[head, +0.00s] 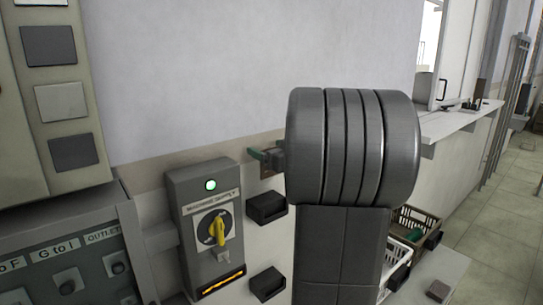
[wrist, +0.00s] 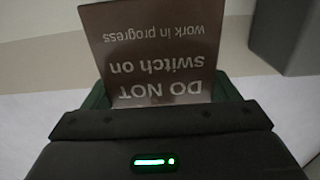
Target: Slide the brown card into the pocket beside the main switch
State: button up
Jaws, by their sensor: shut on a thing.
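The brown card (wrist: 155,50) fills the middle of the wrist view; its white words "DO NOT switch on, work in progress" appear upside down. My gripper (wrist: 165,103) is shut on the card's near edge with its green fingers, and the rest sticks out beyond them. In the head view my gripper (head: 262,155) shows partly behind my arm, by the wall above and right of the main switch (head: 213,232). The switch is a grey box with a green lamp and yellow handle. Two black pocket-like holders, an upper (head: 267,207) and a lower (head: 268,283), are on the wall right of it.
A grey control panel (head: 65,255) stands at the left, close to the switch box. In the wrist view a grey block (wrist: 288,38) is at the upper right.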

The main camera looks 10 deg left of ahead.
aim_at(274, 175)
notch_tip(274, 175, down, 7)
jog(key=shift+f+b, duration=0.15)
jog(key=shift+b, duration=0.9)
jog(key=shift+f+b, duration=2.1)
jog(key=shift+f, duration=0.75)
jog(key=shift+f, duration=0.2)
jog(key=shift+f+b, duration=0.15)
jog(key=shift+b, duration=0.15)
